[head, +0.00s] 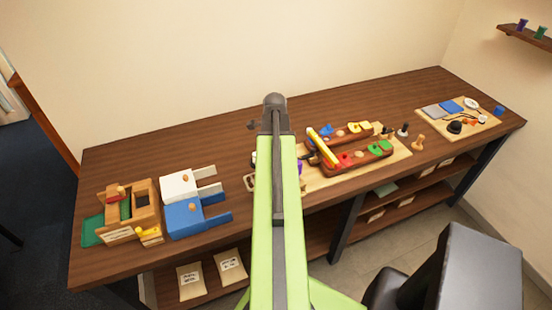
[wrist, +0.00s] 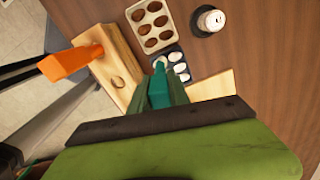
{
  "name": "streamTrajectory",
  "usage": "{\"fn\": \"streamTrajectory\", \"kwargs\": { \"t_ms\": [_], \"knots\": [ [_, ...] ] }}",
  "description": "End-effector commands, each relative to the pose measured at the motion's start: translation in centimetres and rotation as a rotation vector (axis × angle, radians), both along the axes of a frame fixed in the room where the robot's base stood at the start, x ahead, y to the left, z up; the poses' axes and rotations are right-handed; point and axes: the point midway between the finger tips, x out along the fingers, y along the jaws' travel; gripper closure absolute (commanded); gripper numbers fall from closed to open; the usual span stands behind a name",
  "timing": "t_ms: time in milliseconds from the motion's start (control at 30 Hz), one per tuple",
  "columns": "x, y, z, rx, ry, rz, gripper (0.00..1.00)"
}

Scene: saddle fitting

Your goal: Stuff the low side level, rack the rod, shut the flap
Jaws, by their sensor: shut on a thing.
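My gripper (wrist: 160,88) is shut on a small teal piece (wrist: 159,72) in the wrist view. It is above the table beside a dark tray of white pieces; the arm hides it in the head view. A red-brown saddle-shaped wooden piece (head: 338,166) lies on a pale board (head: 400,155) right of my arm, with blue, yellow, red and green parts on it. A yellow rod (head: 321,146) lies slanted across its left end. A wooden box (head: 146,199) with a green part stands at the far left; I cannot tell whether it has the flap.
White (head: 180,186) and blue (head: 184,219) boxes stand beside the wooden box. The wrist view shows a tray of brown pieces (wrist: 152,26), the dark tray (wrist: 172,62), a white cylinder (wrist: 210,19) and an orange block (wrist: 70,64) at a wooden bar (wrist: 108,62). The back of the table is clear.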

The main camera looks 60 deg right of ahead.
Motion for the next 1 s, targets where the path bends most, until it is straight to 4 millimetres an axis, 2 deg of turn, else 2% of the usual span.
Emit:
{"fn": "streamTrajectory", "kwargs": {
  "t_ms": [533,1000],
  "knots": [
    [-0.1,0.1,0.2,0.002,0.002,0.0,1.0],
    [-0.1,0.0,4.1,0.001,0.001,-0.001,1.0]
  ]
}}
